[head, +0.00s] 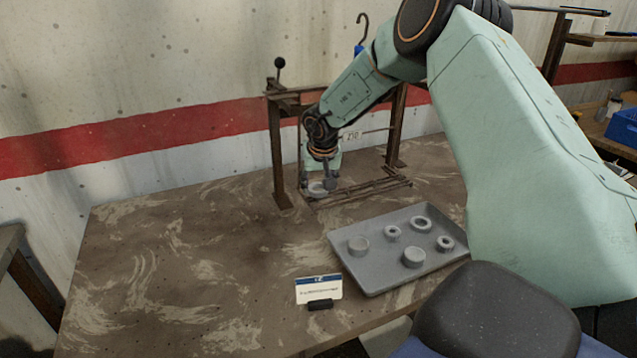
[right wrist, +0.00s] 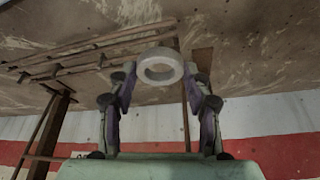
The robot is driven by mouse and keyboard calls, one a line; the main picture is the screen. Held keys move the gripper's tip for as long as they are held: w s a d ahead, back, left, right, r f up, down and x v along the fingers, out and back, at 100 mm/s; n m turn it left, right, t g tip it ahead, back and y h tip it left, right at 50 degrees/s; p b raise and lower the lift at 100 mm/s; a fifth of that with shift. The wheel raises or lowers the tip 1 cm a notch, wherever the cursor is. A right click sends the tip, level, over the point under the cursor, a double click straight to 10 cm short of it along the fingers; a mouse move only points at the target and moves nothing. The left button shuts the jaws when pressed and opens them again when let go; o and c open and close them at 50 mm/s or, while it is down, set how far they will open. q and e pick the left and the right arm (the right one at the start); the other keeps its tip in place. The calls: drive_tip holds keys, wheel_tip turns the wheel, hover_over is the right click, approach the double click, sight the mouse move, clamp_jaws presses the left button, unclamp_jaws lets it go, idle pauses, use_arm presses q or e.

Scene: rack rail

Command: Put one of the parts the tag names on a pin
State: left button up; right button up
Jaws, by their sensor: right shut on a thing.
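My right gripper (head: 322,186) is shut on a pale grey ring (right wrist: 160,66) with a wide open hole. In the right wrist view, the ring sits between the two fingertips. In the head view, the ring (head: 316,189) is partly hidden by the fingers, close to the left end of thin brown pins (head: 375,188) on a rusty metal rack (head: 278,150). The pins also show in the right wrist view (right wrist: 90,50); I cannot tell whether the ring touches one. A tag card (head: 318,290) stands at the table front, its print too small to read. My left gripper is out of view.
A grey tray (head: 378,278) at the right holds several grey rings and round parts, including a ring (head: 421,223) and a solid-looking one (head: 414,257). The rack's posts and top bar surround my right gripper. The left table (head: 180,260) is clear.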

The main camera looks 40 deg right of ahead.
drive_tip(key=shift+f, duration=0.55)
drive_tip(key=shift+f+b, duration=0.35)
drive_tip(key=shift+b, duration=0.05)
drive_tip(key=shift+f, duration=0.35)
drive_tip(key=o, duration=1.2)
drive_tip(key=shift+o, duration=0.2)
drive_tip(key=v, duration=1.2)
drive_tip(key=shift+w, duration=0.15)
